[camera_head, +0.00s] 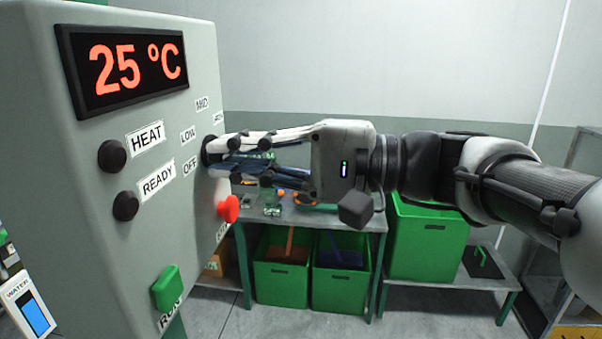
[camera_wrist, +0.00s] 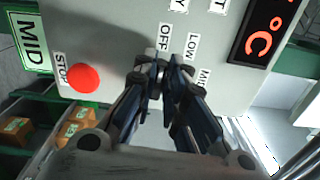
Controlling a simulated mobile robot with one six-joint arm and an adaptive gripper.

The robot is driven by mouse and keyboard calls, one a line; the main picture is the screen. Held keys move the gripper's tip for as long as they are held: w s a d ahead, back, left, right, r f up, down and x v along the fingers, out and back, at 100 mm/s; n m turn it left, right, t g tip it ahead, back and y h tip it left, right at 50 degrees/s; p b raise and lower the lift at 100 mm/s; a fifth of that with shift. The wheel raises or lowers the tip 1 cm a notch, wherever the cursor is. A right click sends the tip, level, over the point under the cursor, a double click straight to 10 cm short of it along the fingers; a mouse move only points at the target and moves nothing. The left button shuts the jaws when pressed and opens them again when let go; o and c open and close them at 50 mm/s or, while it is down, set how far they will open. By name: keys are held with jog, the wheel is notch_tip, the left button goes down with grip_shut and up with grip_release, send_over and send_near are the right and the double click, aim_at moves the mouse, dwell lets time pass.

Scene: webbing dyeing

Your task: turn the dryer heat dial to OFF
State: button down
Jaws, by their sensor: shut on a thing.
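The dryer panel (camera_head: 80,210) is a grey box at the left of the head view. Its heat dial (camera_head: 207,151) is dark and round, among labels LOW, OFF and MID, and is mostly hidden by my gripper (camera_head: 215,155). My gripper reaches in from the right, and its fingers are shut on the dial. In the wrist view my gripper (camera_wrist: 162,66) meets the panel right by the OFF label (camera_wrist: 164,37), with LOW beside it. The fingers cover the dial there, so I cannot tell where it points.
The display (camera_head: 125,65) reads 25 °C. A red STOP button (camera_head: 228,208) sits just below the dial, near my fingers. A green RUN switch (camera_head: 167,287) is lower on the panel. Green bins (camera_head: 282,272) stand behind, under a table.

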jog(key=shift+n+b, duration=0.55)
jog(key=shift+n, duration=0.05)
jog(key=c, duration=1.6)
grip_release()
jog(key=shift+c, duration=0.2)
jog(key=shift+d, duration=0.1)
jog(key=d, duration=1.1)
jog(key=shift+s+d, duration=0.4)
jog(key=shift+s, duration=0.05)
